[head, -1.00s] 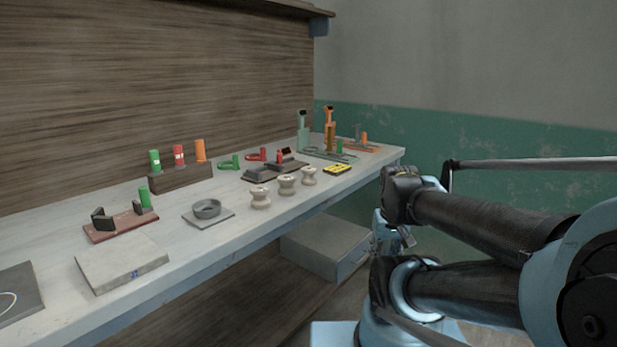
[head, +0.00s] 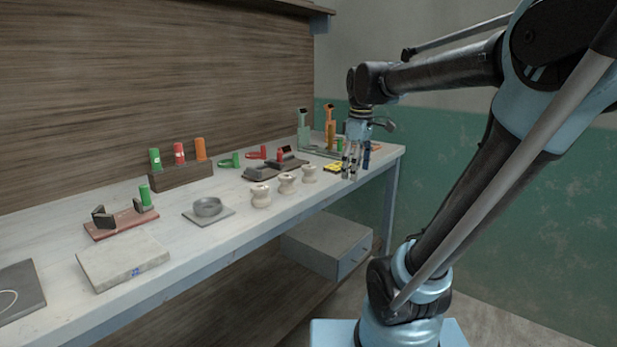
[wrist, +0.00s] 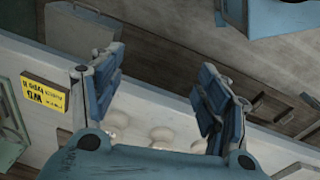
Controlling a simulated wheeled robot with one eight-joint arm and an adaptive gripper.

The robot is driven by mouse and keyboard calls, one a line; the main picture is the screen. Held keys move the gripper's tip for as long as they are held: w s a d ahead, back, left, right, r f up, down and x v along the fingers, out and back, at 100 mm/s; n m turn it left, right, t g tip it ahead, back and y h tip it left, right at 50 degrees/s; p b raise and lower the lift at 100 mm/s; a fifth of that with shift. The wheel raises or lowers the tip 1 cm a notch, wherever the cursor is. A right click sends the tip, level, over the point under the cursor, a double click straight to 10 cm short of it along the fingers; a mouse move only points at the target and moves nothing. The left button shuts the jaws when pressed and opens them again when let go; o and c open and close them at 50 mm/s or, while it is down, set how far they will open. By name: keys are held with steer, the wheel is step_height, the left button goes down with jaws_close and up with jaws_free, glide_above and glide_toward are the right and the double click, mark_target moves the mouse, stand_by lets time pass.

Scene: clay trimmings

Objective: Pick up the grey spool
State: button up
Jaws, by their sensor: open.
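Three pale, off-white to greyish spools stand upright in a row near the bench's front edge in the head view: a left spool (head: 260,196), a middle spool (head: 287,183) and a right spool (head: 309,173). I cannot tell which one is meant by grey. In the wrist view, pale round spool tops (wrist: 160,133) show low between the fingers, partly hidden by my gripper body. My gripper (head: 356,174) points down to the right of the row, near the bench's front edge. It is open and empty in the wrist view (wrist: 160,65), apart from the spools.
A yellow label (head: 332,167) lies on the bench (head: 225,235) between the right spool and my gripper. Green and orange upright tools (head: 330,128) stand behind. A grey drawer box (head: 325,245) is below.

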steer(key=w+a+r+n, duration=0.6)
steer(key=w+a+r, duration=0.1)
steer(key=w, duration=0.2)
step_height(320, 180, up, 4)
steer(key=n+g, duration=0.1)
steer(key=n, duration=0.5)
glide_above(309, 174)
steer(key=w, duration=0.3)
steer(key=shift+w+f, duration=0.1)
steer(key=shift+f, duration=8.55)
steer(key=c, duration=1.3)
